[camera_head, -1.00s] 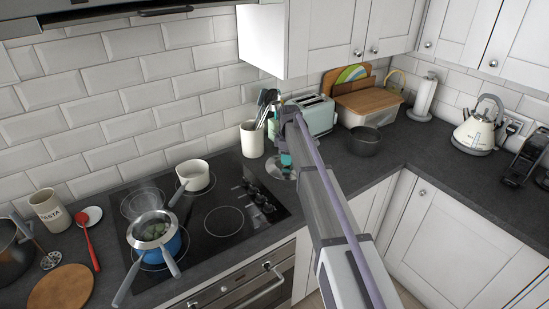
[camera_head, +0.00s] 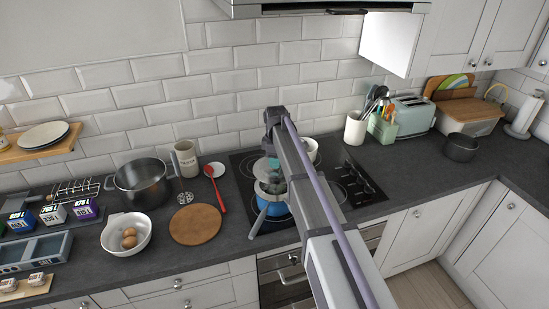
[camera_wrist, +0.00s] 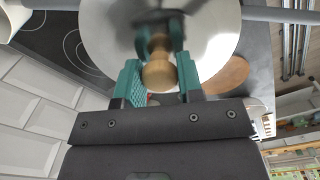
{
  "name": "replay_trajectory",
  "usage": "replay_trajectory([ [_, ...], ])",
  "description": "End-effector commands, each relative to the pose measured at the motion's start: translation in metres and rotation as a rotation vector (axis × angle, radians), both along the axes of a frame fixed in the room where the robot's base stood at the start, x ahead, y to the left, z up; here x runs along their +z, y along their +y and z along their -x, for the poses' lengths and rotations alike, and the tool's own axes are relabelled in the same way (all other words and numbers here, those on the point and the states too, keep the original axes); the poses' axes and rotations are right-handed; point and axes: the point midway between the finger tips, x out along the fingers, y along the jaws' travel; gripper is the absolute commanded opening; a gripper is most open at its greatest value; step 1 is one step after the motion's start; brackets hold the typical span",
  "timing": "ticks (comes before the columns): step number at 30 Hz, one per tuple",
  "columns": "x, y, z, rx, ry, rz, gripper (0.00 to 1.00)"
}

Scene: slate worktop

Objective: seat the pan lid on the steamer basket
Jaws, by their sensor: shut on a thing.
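The pan lid (camera_wrist: 214,40) is a shiny metal disc with a round wooden knob (camera_wrist: 159,73) in the wrist view. My gripper (camera_wrist: 160,42) has teal fingers shut on that knob. In the head view my gripper (camera_head: 271,160) is over the steamer basket (camera_head: 277,187), which rests on a blue pan (camera_head: 274,207) on the hob. My arm and gripper hide much of the basket and the lid there. Grey handles stick out beyond the lid in the wrist view. I cannot tell whether lid and basket touch.
A white saucepan (camera_head: 308,149) stands behind my arm on the hob (camera_head: 352,182). To the left are a round wooden board (camera_head: 196,224), a red spoon (camera_head: 219,195), a large pot (camera_head: 142,184) and a bowl of eggs (camera_head: 113,243).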

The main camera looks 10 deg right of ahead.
Motion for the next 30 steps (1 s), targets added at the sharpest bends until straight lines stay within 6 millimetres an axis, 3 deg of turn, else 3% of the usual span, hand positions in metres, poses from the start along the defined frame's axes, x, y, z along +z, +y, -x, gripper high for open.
replay_trajectory([
  [8, -0.004, -0.001, 0.0, -0.007, 0.0, 0.0, 0.0],
  [22, -0.057, -0.001, 0.0, -0.007, 0.0, 0.0, 0.0],
  [30, -0.065, -0.001, 0.0, -0.006, 0.0, 0.0, 0.0],
])
